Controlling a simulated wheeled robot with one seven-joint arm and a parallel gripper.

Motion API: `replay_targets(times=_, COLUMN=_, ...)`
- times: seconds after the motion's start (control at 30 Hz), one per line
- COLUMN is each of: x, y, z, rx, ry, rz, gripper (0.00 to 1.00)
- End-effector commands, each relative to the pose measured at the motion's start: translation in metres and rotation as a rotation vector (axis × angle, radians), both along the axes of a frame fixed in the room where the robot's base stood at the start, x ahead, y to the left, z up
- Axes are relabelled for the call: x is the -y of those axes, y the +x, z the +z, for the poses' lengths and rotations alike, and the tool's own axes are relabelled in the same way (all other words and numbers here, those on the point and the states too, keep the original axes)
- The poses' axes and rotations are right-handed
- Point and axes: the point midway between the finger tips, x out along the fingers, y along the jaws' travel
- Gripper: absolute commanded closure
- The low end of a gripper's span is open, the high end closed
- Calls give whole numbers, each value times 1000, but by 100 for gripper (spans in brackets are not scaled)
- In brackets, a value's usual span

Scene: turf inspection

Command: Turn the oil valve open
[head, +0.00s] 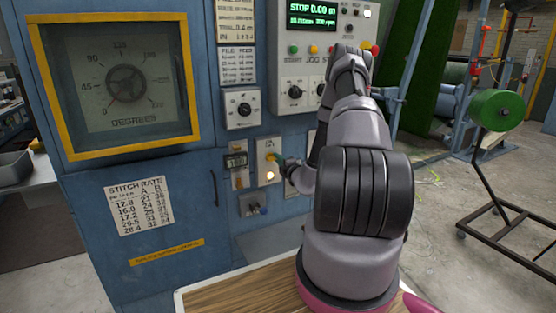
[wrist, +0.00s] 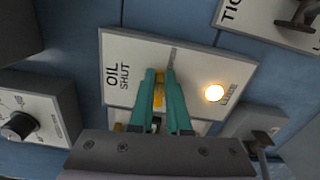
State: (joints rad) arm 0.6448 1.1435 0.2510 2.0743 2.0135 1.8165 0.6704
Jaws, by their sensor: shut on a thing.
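The oil valve's pale plate (wrist: 125,52) fills the middle of the wrist view, with "OIL" and "SHUT" printed at its left end. My gripper's two teal fingers (wrist: 160,76) are over it, shut on the yellow oil valve handle (wrist: 158,95), which shows between them. Most of the handle and its pivot are hidden by the fingers, so its exact angle is unclear. A round lamp (wrist: 214,93) on the plate's right side is lit warm white. In the head view the plate (head: 266,146) is on the blue cabinet, with my gripper (head: 281,160) at it.
A knob box (wrist: 38,125) is left of the plate, and another plate with a dark handle (wrist: 296,14) is at upper right. In the head view a dial window (head: 190,80) and a button panel (head: 285,68) are above. A wooden surface (head: 235,290) lies below.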

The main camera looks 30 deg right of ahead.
Motion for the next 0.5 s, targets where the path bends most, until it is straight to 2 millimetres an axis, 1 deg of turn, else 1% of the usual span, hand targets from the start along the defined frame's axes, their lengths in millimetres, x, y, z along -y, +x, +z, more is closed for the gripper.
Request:
replay_targets(times=0.2, x=0, y=-1, z=-3, rx=-6, ry=84, rz=1, gripper=100)
replay_targets(times=0.5, x=0, y=-1, z=-4, rx=-8, ry=120, rz=1, gripper=100)
